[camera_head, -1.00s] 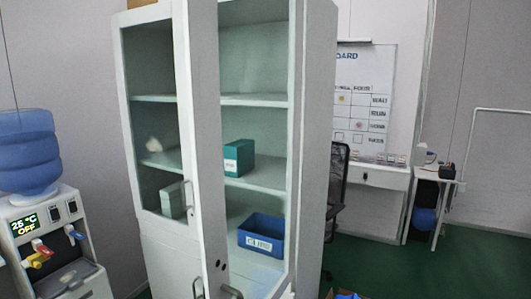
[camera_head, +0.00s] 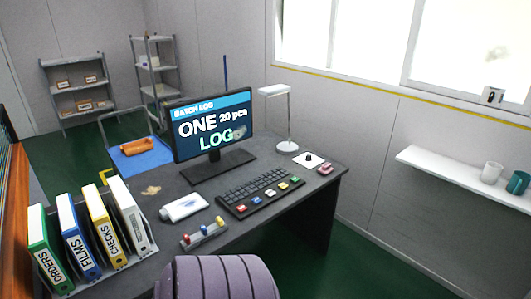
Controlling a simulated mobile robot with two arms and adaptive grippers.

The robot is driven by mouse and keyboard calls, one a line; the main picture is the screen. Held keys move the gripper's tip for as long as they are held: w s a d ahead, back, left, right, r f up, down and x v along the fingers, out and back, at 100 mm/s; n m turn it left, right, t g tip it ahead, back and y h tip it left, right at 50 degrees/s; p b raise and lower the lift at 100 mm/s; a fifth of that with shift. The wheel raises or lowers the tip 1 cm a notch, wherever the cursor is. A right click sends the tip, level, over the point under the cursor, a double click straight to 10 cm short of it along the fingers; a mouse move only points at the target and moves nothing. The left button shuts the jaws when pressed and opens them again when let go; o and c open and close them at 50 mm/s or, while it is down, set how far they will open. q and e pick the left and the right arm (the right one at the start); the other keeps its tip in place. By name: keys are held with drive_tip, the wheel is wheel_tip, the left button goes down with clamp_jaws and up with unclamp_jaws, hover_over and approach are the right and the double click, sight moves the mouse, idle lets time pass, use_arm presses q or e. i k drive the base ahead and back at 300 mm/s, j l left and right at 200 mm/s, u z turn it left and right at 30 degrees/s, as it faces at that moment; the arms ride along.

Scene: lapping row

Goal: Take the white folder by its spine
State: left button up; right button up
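The white folder (camera_head: 135,230) stands at the right end of a row of folders at the left of the dark desk, leaning a little. Its spine faces me, with dark lettering that I cannot read. To its left stand a yellow folder marked CHECKS (camera_head: 103,228), a blue folder marked FILMS (camera_head: 80,240) and a green folder marked ORDERS (camera_head: 46,252). They stand in a grey rack (camera_head: 118,266). Neither of my grippers is in view.
On the desk (camera_head: 315,190) are a monitor (camera_head: 212,125), a keyboard (camera_head: 258,190), a white bottle-like item (camera_head: 184,207), a small block with coloured pegs (camera_head: 204,234) and a lamp (camera_head: 290,120). A purple chair back (camera_head: 220,278) stands in front.

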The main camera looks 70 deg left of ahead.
sight(127, 208)
drive_tip(key=u, duration=3.4)
